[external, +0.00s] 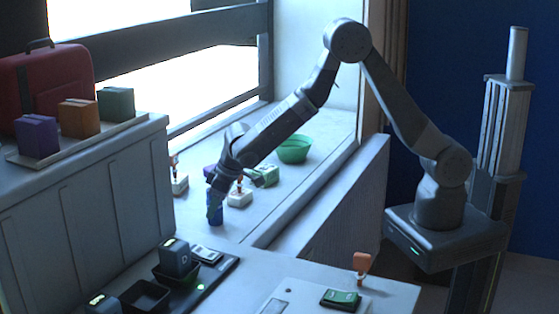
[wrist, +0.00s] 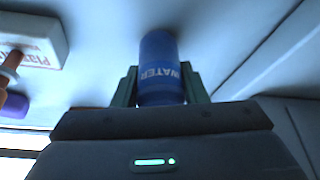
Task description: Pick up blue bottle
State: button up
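The blue bottle (wrist: 160,68), with WATER in white letters, sits between the two fingers of my gripper (wrist: 160,86) in the wrist view. The dark green fingers flank it closely on both sides; I cannot tell whether they press on it. In the external view the blue bottle (external: 214,214) stands upright on the pale window ledge. My gripper (external: 214,190) reaches down around its upper part, which is partly hidden.
A purple object (external: 211,171), a green-and-white box (external: 265,175) and a green bowl (external: 293,149) are behind. Another white item (external: 180,184) is left. The ledge's front right is clear.

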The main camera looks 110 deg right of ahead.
jog(key=c, duration=0.4)
jog(key=shift+r, duration=0.1)
